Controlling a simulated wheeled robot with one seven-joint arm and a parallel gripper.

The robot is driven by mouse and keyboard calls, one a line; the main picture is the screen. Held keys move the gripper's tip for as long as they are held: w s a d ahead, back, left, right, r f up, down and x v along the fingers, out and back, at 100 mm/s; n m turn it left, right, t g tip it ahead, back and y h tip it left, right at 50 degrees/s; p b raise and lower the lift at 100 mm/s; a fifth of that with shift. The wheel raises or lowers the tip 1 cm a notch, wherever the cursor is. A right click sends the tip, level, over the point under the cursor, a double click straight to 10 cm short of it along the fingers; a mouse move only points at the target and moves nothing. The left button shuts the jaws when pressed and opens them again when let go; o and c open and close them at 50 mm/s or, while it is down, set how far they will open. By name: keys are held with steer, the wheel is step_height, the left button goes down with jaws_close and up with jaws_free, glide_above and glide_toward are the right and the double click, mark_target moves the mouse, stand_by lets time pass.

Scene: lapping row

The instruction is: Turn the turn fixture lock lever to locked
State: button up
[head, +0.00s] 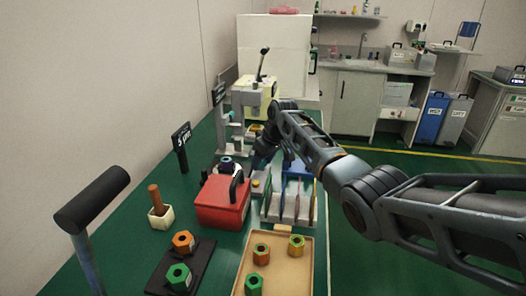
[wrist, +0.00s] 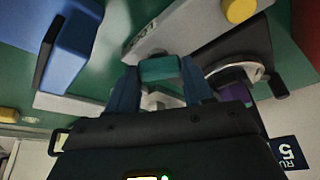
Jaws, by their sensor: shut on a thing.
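My gripper (wrist: 160,85) is shut on a teal block (wrist: 160,69), which I take to be the lock lever's grip. A blue finger stands on each side of it in the wrist view. Behind it is a pale grey plate (wrist: 150,38) with dark lettering, too small to read surely. The lever's angle cannot be told. In the head view, my gripper (head: 262,152) is low over the bench, behind the grey block with a yellow top (head: 261,183). My arm and gripper hide the lever there.
A red box (head: 222,212) with a black handle stands close in front. A purple part in a white ring (wrist: 232,82) sits right of the fingers in the wrist view. Slotted grey racks (head: 290,207), a tray (head: 300,272) with hex nuts and a cream press (head: 252,97) are nearby.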

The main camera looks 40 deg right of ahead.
steer(key=m+p, duration=0.1)
steer(key=m, duration=0.1)
steer(key=m+h+p, duration=0.1)
steer(key=m+h, duration=0.1)
steer(key=m, duration=0.1)
steer(key=shift+a+r+m+g+p, duration=0.1)
steer(key=shift+a+m+g+p, duration=0.2)
steer(key=shift+p, duration=0.1)
steer(key=m, duration=0.2)
steer(key=m+h, duration=0.1)
steer(key=shift+w+m+g+h, duration=0.15)
steer(key=shift+m+g+h, duration=0.15)
steer(key=shift+m, duration=0.1)
steer(key=shift+m+g+b, duration=0.3)
steer(key=shift+m+b, duration=0.15)
steer(key=shift+m, duration=0.35)
steer(key=o, duration=1)
steer(key=shift+o, duration=0.2)
steer(key=v, duration=0.7)
steer(key=shift+a+r+p, duration=0.2)
steer(key=shift+r+p, duration=0.1)
